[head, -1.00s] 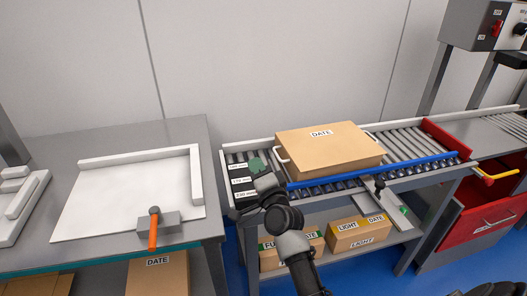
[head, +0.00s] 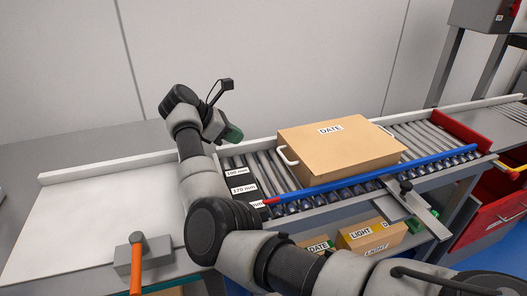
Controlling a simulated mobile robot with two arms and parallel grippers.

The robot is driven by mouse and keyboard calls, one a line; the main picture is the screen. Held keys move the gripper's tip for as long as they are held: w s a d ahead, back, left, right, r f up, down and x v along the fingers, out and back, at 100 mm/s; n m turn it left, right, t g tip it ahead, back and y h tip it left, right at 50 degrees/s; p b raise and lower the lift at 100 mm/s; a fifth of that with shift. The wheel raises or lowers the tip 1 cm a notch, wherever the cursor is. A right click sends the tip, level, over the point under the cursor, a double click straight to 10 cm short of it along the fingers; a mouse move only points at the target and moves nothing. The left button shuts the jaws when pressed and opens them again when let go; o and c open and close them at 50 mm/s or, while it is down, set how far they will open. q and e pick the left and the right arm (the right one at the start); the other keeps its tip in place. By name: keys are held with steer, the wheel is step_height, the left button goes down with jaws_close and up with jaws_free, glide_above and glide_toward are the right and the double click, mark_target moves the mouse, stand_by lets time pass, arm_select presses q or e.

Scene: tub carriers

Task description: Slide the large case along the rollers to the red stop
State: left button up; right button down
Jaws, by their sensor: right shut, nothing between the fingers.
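The large case (head: 335,158) is a tan box with a DATE label on top and white handles at its ends. It lies flat on the grey rollers (head: 265,172), behind a blue rail (head: 385,172). The red stop (head: 466,134) stands at the right end of the rollers, with bare rollers between it and the case. My right gripper (head: 231,134), with green fingertips, is shut and empty. It is to the left of the case, over the left part of the conveyor and apart from the case. My left gripper is out of view.
A metal bracket (head: 410,200) juts from the conveyor's front. Smaller boxes (head: 372,236) are on the shelf below. A red cabinet (head: 490,210) is at right.

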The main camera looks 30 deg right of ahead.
steer(key=shift+g+y, duration=0.3)
steer(key=x, duration=0.4)
steer(key=p+x, duration=0.1)
steer(key=x, duration=0.3)
steer(key=shift+s+a+f, duration=0.1)
steer(key=shift+s+f, duration=0.15)
steer(key=shift+f, duration=0.2)
steer(key=shift+s+d, duration=0.15)
steer(key=shift+d, duration=0.45)
steer(key=shift+s+d, duration=0.15)
steer(key=shift+d, duration=0.5)
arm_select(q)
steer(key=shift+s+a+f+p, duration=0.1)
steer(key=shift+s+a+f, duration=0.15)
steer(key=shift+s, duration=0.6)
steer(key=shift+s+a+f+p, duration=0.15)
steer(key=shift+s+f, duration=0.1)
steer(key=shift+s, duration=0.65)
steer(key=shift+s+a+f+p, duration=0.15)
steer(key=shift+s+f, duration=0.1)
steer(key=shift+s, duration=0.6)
arm_select(e)
steer(key=shift+s+d, duration=0.15)
steer(key=shift+d, duration=0.6)
steer(key=shift+f, duration=0.1)
